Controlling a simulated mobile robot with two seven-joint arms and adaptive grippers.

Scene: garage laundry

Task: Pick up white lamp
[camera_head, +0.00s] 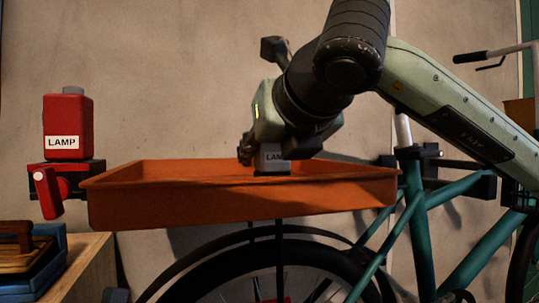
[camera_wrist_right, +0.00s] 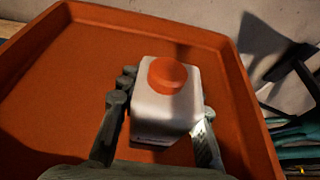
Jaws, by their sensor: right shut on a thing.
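The white lamp (camera_head: 273,160) is a small box-shaped body with a partly hidden label. In the right wrist view the white lamp (camera_wrist_right: 163,112) has an orange round cap on top. It is upright at the orange tray; whether it touches the tray floor is hard to tell. My right gripper (camera_wrist_right: 158,122) has a finger on each side of the white lamp and is shut on it. In the head view my right gripper (camera_head: 262,150) comes down over the lamp and hides its upper part. My left gripper is not in view.
The orange tray (camera_head: 240,207) has raised walls around the lamp. A red lamp (camera_head: 68,105) labelled LAMP stands left of it. A teal bicycle (camera_head: 417,225) is below and to the right. A blue case (camera_head: 35,270) lies on a wooden surface (camera_head: 85,265) at lower left.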

